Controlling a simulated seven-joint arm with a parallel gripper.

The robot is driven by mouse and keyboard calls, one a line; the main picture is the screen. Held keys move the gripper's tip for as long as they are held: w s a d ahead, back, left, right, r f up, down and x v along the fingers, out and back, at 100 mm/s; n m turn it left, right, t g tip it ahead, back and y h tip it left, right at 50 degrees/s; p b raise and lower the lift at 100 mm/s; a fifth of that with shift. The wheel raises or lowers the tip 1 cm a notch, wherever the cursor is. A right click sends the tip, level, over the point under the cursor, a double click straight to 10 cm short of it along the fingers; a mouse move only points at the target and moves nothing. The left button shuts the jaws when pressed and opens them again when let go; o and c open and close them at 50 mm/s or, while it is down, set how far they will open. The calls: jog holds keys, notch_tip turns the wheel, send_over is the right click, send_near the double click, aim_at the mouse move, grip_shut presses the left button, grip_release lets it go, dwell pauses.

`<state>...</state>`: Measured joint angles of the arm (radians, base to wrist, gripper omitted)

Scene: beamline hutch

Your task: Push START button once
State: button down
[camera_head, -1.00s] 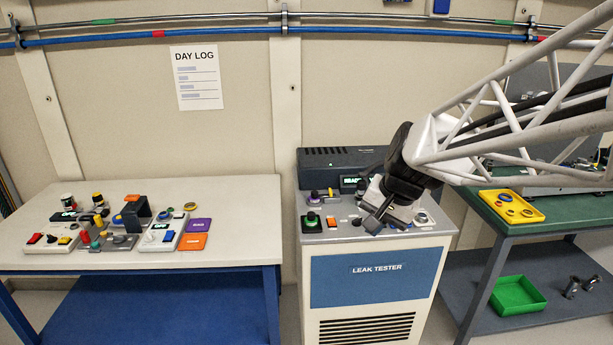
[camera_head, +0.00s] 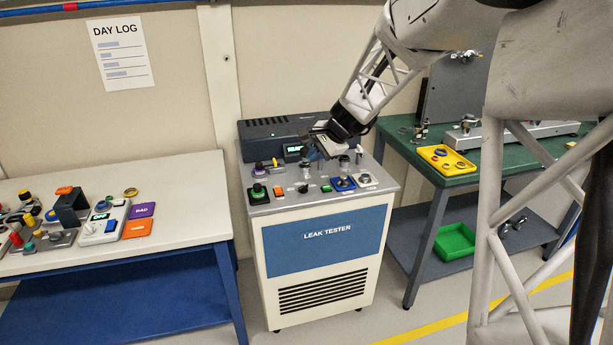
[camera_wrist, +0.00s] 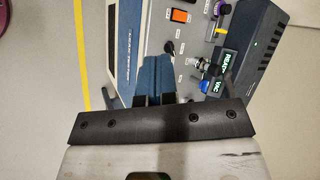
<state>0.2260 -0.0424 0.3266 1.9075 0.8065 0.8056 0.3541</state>
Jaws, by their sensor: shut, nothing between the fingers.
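The leak tester (camera_head: 325,232) stands in the middle of the head view with controls on its grey top. A green round button on a black square base (camera_head: 257,192) sits at the top's left front; I cannot read a START label on it or any other control. My gripper (camera_head: 313,154) is shut and empty above the back middle of the panel, to the right of and behind the green button. In the wrist view my fingertips (camera_wrist: 155,62) point at the panel near a black knob (camera_wrist: 169,47). The green button is outside that view.
An orange switch (camera_head: 279,192) sits just right of the green button. A purple knob, a lit display and several fittings crowd the panel. The white table (camera_head: 170,185) with more controls is at left. The green bench (camera_head: 440,180) with a yellow tray (camera_head: 445,161) is at right.

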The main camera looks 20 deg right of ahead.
aim_at(327, 187)
jog(key=w+d+f+m+t, duration=0.1)
jog(key=w+d+f+m, duration=0.2)
jog(key=w, duration=0.4)
jog(key=w+d+f+m+t, duration=0.1)
jog(key=w+d+f+m, duration=0.1)
jog(key=w+d+f, duration=0.4)
jog(key=shift+w+d+f+m+y, duration=0.2)
jog(key=shift+w+f+m+y, duration=0.15)
jog(key=shift+w, duration=0.6)
jog(key=shift+f, duration=0.15)
jog(key=shift+f, duration=4.3)
jog(key=shift+f, duration=0.85)
jog(key=shift+r, duration=0.9)
jog(key=shift+r, duration=0.1)
